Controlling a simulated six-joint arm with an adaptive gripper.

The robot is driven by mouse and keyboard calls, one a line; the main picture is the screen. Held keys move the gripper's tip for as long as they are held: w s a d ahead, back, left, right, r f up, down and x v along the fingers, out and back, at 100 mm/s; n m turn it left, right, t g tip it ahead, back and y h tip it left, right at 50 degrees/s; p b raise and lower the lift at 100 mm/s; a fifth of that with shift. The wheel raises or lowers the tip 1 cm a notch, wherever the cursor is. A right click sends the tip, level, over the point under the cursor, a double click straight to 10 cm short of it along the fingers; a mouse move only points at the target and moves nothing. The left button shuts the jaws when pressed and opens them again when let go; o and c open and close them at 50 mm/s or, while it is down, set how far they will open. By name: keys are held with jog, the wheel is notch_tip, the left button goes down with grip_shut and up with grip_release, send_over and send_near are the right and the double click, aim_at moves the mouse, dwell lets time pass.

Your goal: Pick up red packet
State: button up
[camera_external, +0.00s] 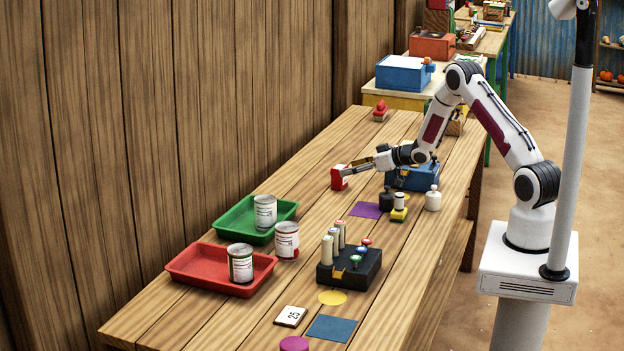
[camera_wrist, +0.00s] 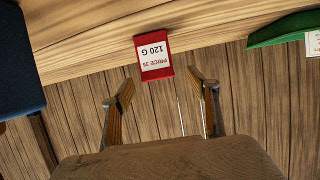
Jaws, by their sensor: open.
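The red packet (camera_external: 339,178) stands on the wooden table, at the tip of my gripper (camera_external: 352,170) in the external view. In the wrist view the red packet (camera_wrist: 153,58) has a white label reading "PRICE 35" and "120 G", upside down. My gripper (camera_wrist: 160,98) is open, with one finger on each side in the picture. The packet sits just beyond the fingertips, roughly centred between them. The gap between the fingertips looks empty. I cannot tell exactly how far the packet is from the fingers.
A green tray (camera_external: 227,227) and a red tray (camera_external: 190,262) with cans lie toward the near left. A black block with cylinders (camera_external: 335,277) stands nearer the front. A blue box (camera_external: 400,182) is close behind my wrist. A wooden wall (camera_external: 130,120) runs along the left.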

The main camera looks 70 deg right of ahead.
jog(key=shift+w+f, duration=0.15)
jog(key=shift+w, duration=0.1)
jog(key=shift+d+x, duration=0.1)
jog(key=shift+x, duration=1.15)
jog(key=shift+d+x, duration=0.15)
jog(key=shift+x, duration=1.05)
jog(key=c, duration=1.3)
